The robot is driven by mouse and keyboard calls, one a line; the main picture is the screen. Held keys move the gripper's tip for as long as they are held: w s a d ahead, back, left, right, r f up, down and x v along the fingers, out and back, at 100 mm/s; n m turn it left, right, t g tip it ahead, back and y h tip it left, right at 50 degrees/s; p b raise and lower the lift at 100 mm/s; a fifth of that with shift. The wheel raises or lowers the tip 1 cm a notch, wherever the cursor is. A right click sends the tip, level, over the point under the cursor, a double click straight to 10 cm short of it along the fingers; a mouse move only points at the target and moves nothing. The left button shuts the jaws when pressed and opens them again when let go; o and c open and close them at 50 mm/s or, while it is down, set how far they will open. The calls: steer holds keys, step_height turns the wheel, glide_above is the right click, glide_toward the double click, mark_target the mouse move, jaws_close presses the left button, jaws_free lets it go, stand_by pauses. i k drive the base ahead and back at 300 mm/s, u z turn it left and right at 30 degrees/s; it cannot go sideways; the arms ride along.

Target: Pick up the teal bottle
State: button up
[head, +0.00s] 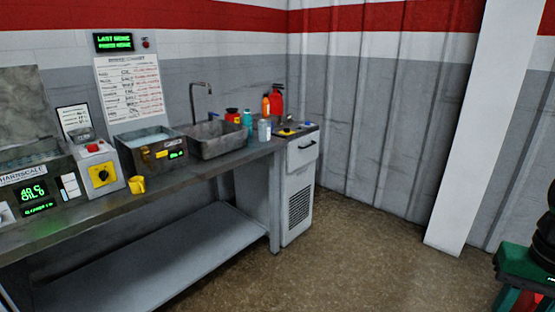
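The teal bottle (247,119) is small in the head view. It stands upright among several containers at the far right end of the workbench, to the right of the sink. A pale blue-white bottle (264,130) stands just in front of it to the right, and a red container with a dark top (232,116) is to its left. An orange bottle (266,107) is behind to the right. The lower part of the teal bottle is hard to make out. My gripper is not in view.
The long metal workbench (205,163) carries a sink (217,141), a yellow cup (137,185) and several instruments. A white cabinet (299,190) stands at its right end. A green stand (520,262) is at the lower right. The brown floor between is clear.

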mark_target(247, 120)
steer(key=z, duration=0.45)
steer(key=i, duration=1.25)
steer(key=z, duration=0.35)
steer(key=i, duration=1.2)
steer(key=u, duration=0.75)
steer(key=i, duration=1.05)
steer(key=u, duration=0.8)
steer(key=i, duration=0.45)
steer(key=u, duration=0.3)
